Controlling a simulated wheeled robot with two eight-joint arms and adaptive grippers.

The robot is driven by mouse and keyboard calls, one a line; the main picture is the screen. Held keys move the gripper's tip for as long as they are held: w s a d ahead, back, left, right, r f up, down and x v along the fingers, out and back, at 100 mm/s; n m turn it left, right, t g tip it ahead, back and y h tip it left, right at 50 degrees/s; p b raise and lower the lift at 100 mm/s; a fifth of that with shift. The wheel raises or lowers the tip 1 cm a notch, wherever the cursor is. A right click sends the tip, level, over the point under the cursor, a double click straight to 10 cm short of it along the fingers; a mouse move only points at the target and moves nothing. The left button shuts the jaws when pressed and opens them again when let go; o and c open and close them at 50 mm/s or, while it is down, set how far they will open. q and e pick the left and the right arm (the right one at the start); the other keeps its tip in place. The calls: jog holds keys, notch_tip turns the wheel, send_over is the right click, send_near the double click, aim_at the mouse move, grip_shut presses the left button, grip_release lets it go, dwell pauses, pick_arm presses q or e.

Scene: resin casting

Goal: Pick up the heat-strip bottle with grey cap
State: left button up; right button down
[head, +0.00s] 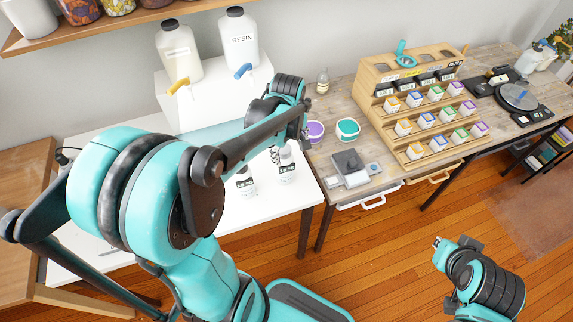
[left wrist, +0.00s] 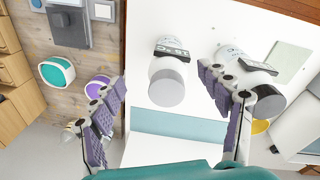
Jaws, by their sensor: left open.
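Two small white bottles with printed dark labels stand on the white table. In the left wrist view, one bottle (left wrist: 168,68) with a light grey cap stands between the fingers of my left gripper (left wrist: 162,76), which is open. I cannot read which label is the heat strip. My right gripper (head: 440,246) is far off, over the floor.
A purple-lidded jar (head: 315,130) and a teal-lidded jar (head: 348,129) stand on the wooden bench to the right, behind a grey scale (head: 348,165). Large resin bottles (head: 239,40) stand on a white riser (head: 215,90) behind. A wooden rack (head: 415,105) holds several small boxes.

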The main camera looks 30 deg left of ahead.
aim_at(284, 166)
pick_arm(q)
jog(key=shift+w+a+f+n+g, duration=0.25)
jog(key=shift+w+a+f+n, duration=0.05)
jog(key=shift+a+f+n, duration=0.3)
jog(key=shift+w+a+f+n+g, duration=0.25)
jog(key=shift+a+f+n, duration=0.35)
jog(key=shift+w+f+n, duration=0.1)
jog(key=shift+f+n, duration=0.2)
jog(key=shift+f, duration=0.4)
jog(key=f+b, duration=0.1)
jog(key=f, duration=0.1)
jog(key=f+b, duration=0.1)
jog(key=f, duration=0.2)
jog(key=f+b, duration=0.1)
jog(key=f, duration=0.1)
jog(key=shift+s+f, duration=0.15)
jog(key=shift+s, duration=0.15)
jog(key=shift+c, duration=0.6)
jog(key=c, duration=1.4)
pick_arm(e)
notch_tip(284, 166, down, 3)
jog(key=shift+s+a+f, duration=0.15)
